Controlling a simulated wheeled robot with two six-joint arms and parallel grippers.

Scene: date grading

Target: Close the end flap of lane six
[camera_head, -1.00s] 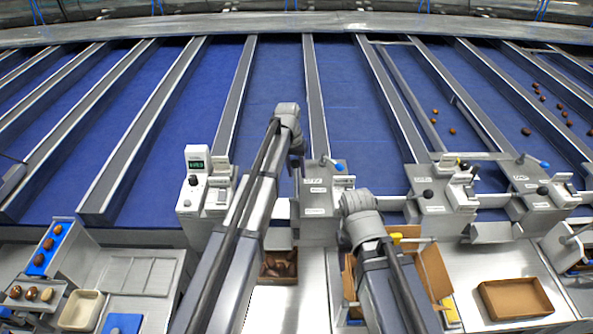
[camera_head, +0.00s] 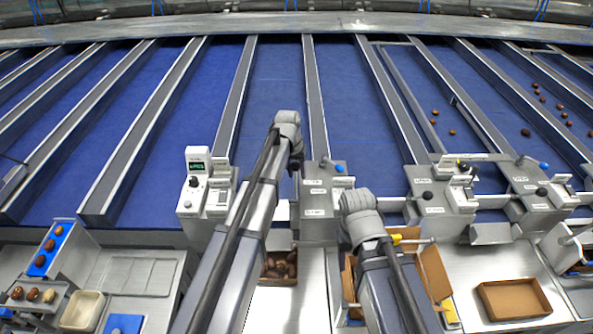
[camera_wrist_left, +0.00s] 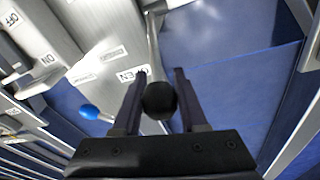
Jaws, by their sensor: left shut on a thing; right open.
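My left gripper (camera_wrist_left: 158,100) is closed around a black ball knob (camera_wrist_left: 160,100) in the left wrist view. A metal lever rod (camera_wrist_left: 153,45) runs from the knob up the picture, beside a grey housing with a label (camera_wrist_left: 133,73) reading OPEN. In the head view my left gripper (camera_head: 296,165) is mostly hidden behind its wrist, at the left side of a grey control box (camera_head: 320,205). The flap itself cannot be made out. My right gripper (camera_head: 345,240) is mostly hidden by its own wrist, above the bench, and away from the lever.
A blue-knobbed lever (camera_head: 340,168) sits on the same box and shows in the wrist view (camera_wrist_left: 90,112). A white unit with a display (camera_head: 197,180) stands to the left. Below are a crate of dates (camera_head: 280,280) and an open cardboard box (camera_head: 432,270). The blue lane beyond is clear.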

